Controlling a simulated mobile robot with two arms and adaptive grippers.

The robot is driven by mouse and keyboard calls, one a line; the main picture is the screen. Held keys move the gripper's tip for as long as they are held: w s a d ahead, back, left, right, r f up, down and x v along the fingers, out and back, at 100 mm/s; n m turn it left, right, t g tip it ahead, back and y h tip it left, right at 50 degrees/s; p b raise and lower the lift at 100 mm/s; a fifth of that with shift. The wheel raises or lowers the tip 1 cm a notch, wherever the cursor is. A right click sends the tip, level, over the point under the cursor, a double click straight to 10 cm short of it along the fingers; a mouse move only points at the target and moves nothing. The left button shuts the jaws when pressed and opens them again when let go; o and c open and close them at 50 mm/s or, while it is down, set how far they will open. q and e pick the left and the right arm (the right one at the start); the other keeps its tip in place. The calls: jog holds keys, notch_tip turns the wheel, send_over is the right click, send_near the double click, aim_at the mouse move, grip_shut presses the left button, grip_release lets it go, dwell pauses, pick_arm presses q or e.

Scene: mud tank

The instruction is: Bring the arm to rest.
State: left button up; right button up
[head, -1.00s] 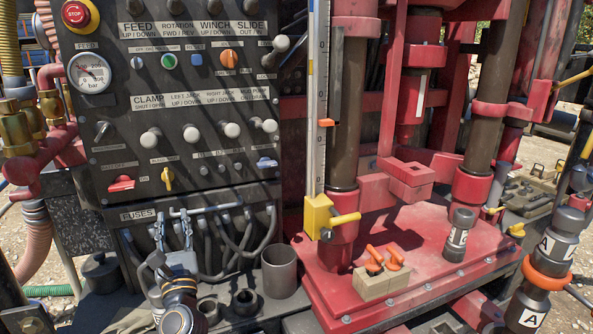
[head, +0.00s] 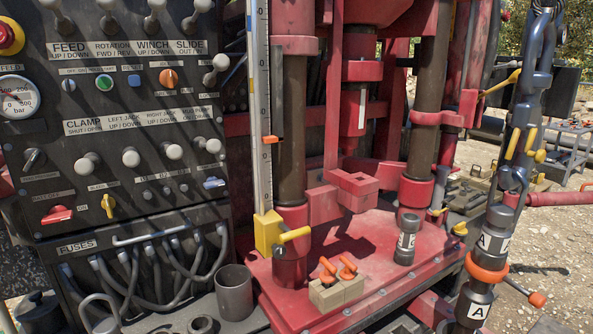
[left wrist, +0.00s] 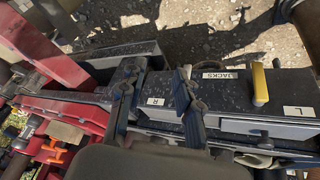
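My left gripper (left wrist: 156,82) shows in the left wrist view with its two dark fingers apart and nothing visible between them. Beneath or beyond it is a dark box (left wrist: 224,90) labelled JACKS, with R and L plates and a yellow handle (left wrist: 260,84). I cannot tell whether the fingers touch the box. In the head view I cannot make out either gripper. My right gripper is not in view.
The control panel (head: 140,100) stands at left in the head view. A rod with an orange collar (head: 487,268) stands at right, below dark hanging hardware (head: 530,90).

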pick_arm(q)
jog(key=s+a+f+m+g+y, duration=0.1)
jog(key=s+a+g+y, duration=0.15)
jog(key=s, duration=0.25)
notch_tip(320, 180, down, 27)
jog(key=s, duration=0.2)
jog(key=s+a+f+g+p, duration=0.1)
jog(key=s+a+f, duration=0.2)
jog(key=s+f, duration=1.1)
jog(key=shift+s+m+g+h, duration=0.35)
jog(key=shift+s+m, duration=0.05)
jog(key=shift+s, duration=0.65)
